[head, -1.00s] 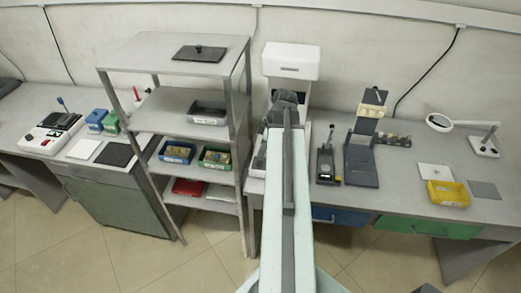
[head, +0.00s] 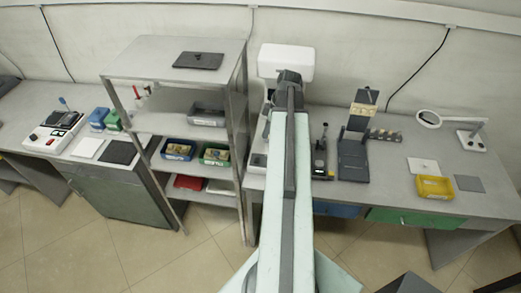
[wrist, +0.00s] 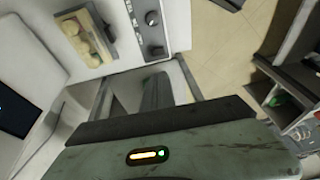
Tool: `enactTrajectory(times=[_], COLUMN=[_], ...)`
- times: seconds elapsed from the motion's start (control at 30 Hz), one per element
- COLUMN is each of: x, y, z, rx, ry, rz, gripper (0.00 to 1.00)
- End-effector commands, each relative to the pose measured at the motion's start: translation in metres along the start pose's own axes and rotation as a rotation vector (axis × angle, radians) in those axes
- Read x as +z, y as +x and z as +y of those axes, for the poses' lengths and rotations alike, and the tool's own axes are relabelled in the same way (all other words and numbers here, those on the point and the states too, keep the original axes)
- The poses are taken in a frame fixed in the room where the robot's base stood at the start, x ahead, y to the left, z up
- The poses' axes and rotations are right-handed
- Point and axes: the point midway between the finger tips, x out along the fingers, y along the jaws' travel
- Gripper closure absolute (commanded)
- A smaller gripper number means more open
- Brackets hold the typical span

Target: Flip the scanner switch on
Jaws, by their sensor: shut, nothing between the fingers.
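The white scanner (head: 286,60) stands on the bench right of the rack, and my arm covers much of it in the head view. In the wrist view, a white surface with a dark control strip (wrist: 146,30) lies close ahead, bearing round knob-like controls; I cannot tell which is the switch or its position. My gripper (wrist: 155,82) is shut and empty, just below the strip in the picture; I cannot tell whether it touches.
A metal rack (head: 172,100) with bins stands close left of my arm. On the bench to the right are a small black device (head: 320,155), a dark stand (head: 353,160), a magnifier lamp (head: 430,119) and a yellow bin (head: 434,188). A tray (wrist: 85,38) lies beside the strip.

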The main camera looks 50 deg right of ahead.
Motion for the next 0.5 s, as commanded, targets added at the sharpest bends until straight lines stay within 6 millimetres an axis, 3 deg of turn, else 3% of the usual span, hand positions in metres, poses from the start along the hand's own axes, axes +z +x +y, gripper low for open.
enactTrajectory(times=[0.27, 0.5], x=[0.0, 0.001], y=[0.002, 0.029], z=[-0.001, -0.001], rx=[0.0, 0.0], ry=[0.0, -0.003], rz=[0.0, 0.0], gripper=[1.0, 1.0])
